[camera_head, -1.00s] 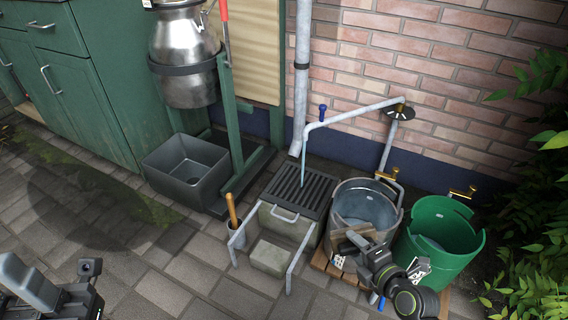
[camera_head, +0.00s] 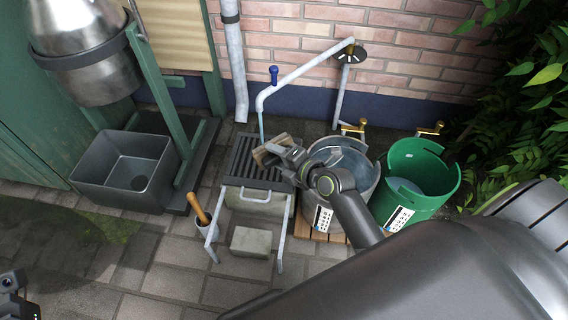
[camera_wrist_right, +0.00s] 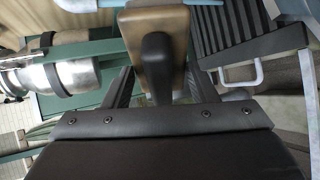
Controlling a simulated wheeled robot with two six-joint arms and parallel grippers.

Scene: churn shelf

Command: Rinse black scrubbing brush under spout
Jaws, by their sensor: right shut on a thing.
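My right gripper (camera_head: 287,161) is shut on the scrubbing brush (camera_head: 268,150) and holds it over the dark slatted grate (camera_head: 243,155). In the right wrist view the brush has a wooden block and a black grip (camera_wrist_right: 155,62) between my fingers. The grey spout (camera_head: 262,98) hangs just above the brush, with a thin stream of water (camera_head: 262,128) falling from it. The stream's lower end meets the brush's upper edge in the picture; I cannot tell whether water strikes it. The bristles are hidden. Only a piece of my left arm shows at the lower left edge.
A grey bucket (camera_head: 368,185) and a green bucket (camera_head: 427,205) stand right of the grate, behind my right arm. A wooden-handled brush stands in a small holder (camera_head: 207,229). A dark basin (camera_head: 110,185) sits left, beneath a metal churn (camera_head: 85,55). Foliage fills the right side.

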